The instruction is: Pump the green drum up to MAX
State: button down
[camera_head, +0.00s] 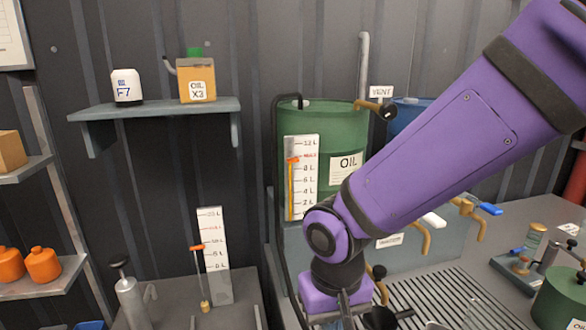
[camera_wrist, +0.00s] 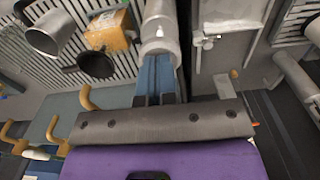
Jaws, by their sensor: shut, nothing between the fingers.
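The large green drum (camera_head: 340,125) with an OIL label stands on a grey block at the back wall. A white scale (camera_head: 302,178) stands in front of it, with an orange bar whose top marker lies at or very near the red line; the small print is hard to read. My gripper (camera_head: 346,312) points down in front of the drum, low in the head view, its tips partly out of sight.
A second scale (camera_head: 215,258) stands at left, beside a grey hand pump (camera_head: 130,303). Yellow taps (camera_head: 466,207) line the block behind my arm. A slatted drain (camera_head: 452,298) lies in front. A smaller green container (camera_head: 560,302) stands at right.

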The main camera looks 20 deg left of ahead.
jog(key=shift+f, duration=1.5)
jog(key=shift+r, duration=3.65)
notch_tip(320, 180, up, 6)
